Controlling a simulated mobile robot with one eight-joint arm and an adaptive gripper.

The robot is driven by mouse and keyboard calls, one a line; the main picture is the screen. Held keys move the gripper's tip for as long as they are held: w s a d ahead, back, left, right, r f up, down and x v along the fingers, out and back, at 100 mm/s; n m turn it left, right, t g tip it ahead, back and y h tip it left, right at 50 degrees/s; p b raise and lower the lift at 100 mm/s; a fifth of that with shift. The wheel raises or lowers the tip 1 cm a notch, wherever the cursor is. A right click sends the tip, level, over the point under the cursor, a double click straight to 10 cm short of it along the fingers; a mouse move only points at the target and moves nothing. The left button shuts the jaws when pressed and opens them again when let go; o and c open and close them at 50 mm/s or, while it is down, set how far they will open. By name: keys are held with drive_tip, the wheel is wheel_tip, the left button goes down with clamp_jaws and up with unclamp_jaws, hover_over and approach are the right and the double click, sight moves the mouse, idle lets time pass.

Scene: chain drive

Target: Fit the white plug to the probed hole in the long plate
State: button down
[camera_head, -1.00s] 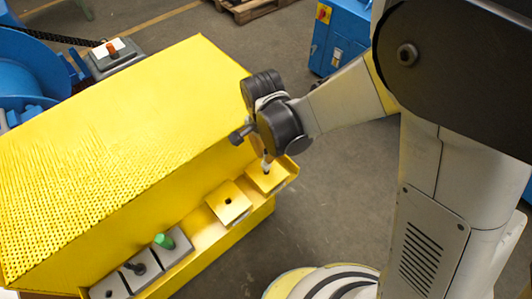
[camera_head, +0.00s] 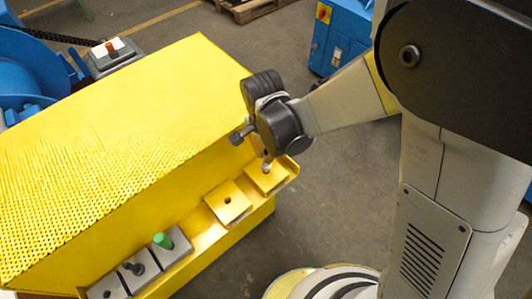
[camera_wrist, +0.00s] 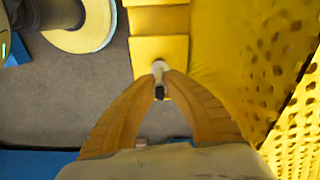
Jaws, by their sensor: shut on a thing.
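The white plug (camera_head: 267,166) is a small pale peg pointing down from my gripper (camera_head: 266,158). In the wrist view my gripper (camera_wrist: 160,80) has its two yellow fingers shut on the white plug (camera_wrist: 159,68), with a dark piece at its near end. The plug is over the far yellow square plate (camera_head: 264,182) on the ledge of the yellow housing, close to that plate's hole. Whether its tip is in the hole or just above it I cannot tell. A second yellow plate (camera_head: 226,212) with an open dark hole lies to its left.
Grey blocks stand further left on the ledge (camera_head: 185,260); one bears a green plug (camera_head: 163,241), another a dark plug (camera_head: 133,268). The perforated yellow housing (camera_head: 120,130) rises beside the ledge. A blue cabinet (camera_head: 340,35) stands behind.

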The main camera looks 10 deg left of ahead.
drive_tip(key=shift+f+b, duration=1.45)
drive_tip(key=shift+f, duration=0.3)
drive_tip(key=c, duration=1.5)
unclamp_jaws()
drive_tip(key=shift+r, duration=0.1)
drive_tip(key=r, duration=1.2)
drive_tip(key=shift+s+a, duration=0.15)
drive_tip(key=shift+s, duration=0.1)
drive_tip(key=s+d+r+n+t, duration=0.1)
drive_tip(key=d+r+n+t, duration=0.1)
drive_tip(key=d, duration=0.6)
drive_tip(key=s+d+r+n+t, duration=0.2)
drive_tip(key=d+r, duration=0.1)
drive_tip(key=d, duration=0.6)
drive_tip(key=s+d+r+n+t, duration=0.2)
drive_tip(key=d+r, duration=0.1)
drive_tip(key=d, duration=0.5)
drive_tip(key=shift+d+t, duration=0.3)
drive_tip(key=shift+d, duration=0.1)
